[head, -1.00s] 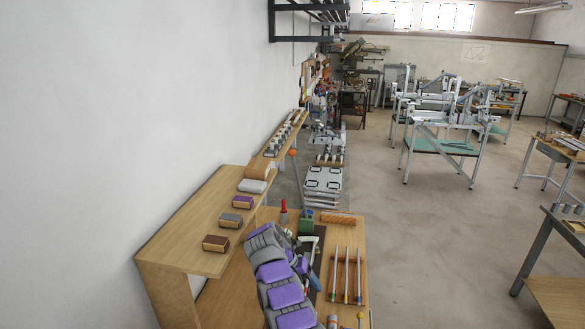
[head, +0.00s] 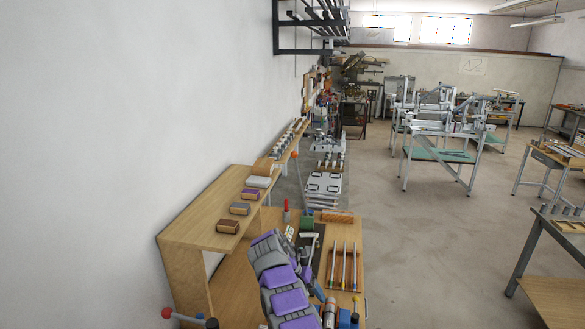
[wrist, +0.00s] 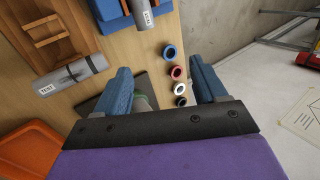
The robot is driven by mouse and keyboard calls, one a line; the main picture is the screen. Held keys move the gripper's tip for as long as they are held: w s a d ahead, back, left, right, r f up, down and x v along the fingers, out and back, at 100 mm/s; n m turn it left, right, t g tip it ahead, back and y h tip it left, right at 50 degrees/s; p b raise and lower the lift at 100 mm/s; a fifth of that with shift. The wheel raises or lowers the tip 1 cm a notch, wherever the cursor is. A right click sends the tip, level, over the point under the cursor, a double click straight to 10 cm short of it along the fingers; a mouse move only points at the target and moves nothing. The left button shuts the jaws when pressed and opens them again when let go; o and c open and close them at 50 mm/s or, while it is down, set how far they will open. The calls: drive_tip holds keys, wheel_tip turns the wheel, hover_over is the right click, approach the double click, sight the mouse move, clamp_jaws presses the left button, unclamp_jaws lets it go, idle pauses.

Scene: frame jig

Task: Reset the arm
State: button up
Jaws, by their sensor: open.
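My gripper (wrist: 160,82) shows in the wrist view with its two blue fingers spread wide and nothing held between them. A wooden bench top lies below, with part of a dark patch and a pale greenish round thing partly hidden behind the left finger. In the head view my purple and grey arm (head: 284,285) reaches over the workbench (head: 318,262) at the bottom middle. I cannot make out the fingertips clearly there.
Coloured rings (wrist: 176,72) stand in a row near the bench edge. A labelled grey cylinder (wrist: 72,75), a wooden rack (wrist: 45,32) and an orange tray (wrist: 30,150) lie left. In the head view, a shelf (head: 195,235) stands left; open floor (head: 430,250) is right.

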drive_tip(key=s+d+r+m+y+b, duration=0.1)
drive_tip(key=s+d+r+m+b, duration=0.5)
drive_tip(key=r+m, duration=0.4)
drive_tip(key=s+d+r+m+y+b, duration=0.1)
drive_tip(key=s+d+r+m, duration=0.15)
drive_tip(key=s, duration=0.45)
drive_tip(key=s+d+r+m+y+b, duration=0.1)
drive_tip(key=s+r+m, duration=0.1)
drive_tip(key=s+m, duration=0.3)
drive_tip(key=s+f+m+y+b, duration=0.1)
drive_tip(key=s+m, duration=0.4)
drive_tip(key=s, duration=0.7)
drive_tip(key=s+f+m+y+b, duration=0.1)
drive_tip(key=s+f+m+b, duration=0.2)
drive_tip(key=s, duration=0.9)
drive_tip(key=s+f+m+y+b, duration=0.1)
drive_tip(key=s+f+m+b, duration=0.1)
drive_tip(key=s+f+m, duration=0.3)
drive_tip(key=s+m, duration=0.3)
drive_tip(key=s, duration=0.4)
drive_tip(key=shift+s+a+g, duration=0.15)
drive_tip(key=shift+a+g, duration=0.25)
